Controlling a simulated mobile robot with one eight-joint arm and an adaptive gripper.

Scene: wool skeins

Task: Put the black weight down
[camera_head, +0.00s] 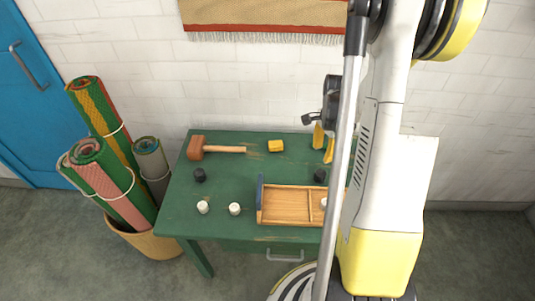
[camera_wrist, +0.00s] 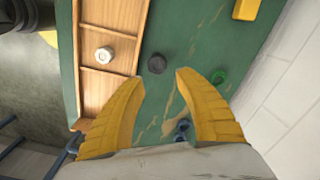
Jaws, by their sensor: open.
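A small black weight (camera_head: 320,175) stands on the green table just behind the wooden tray (camera_head: 290,221). In the wrist view the black weight (camera_wrist: 157,64) is beside the tray's edge, apart from it, on bare green tabletop. My gripper (camera_wrist: 158,78) is open, its yellow fingers spread and empty, with the weight just beyond the gap between the tips. In the head view my gripper (camera_head: 323,143) is at the back right of the table, partly hidden by my arm. A second black weight (camera_head: 199,175) stands at the table's left.
Two white weights (camera_head: 219,208) stand left of the tray, and another white weight (camera_wrist: 104,54) is in a tray compartment. A mallet (camera_head: 220,148) and a yellow block (camera_head: 276,146) lie at the back. The table's middle is clear.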

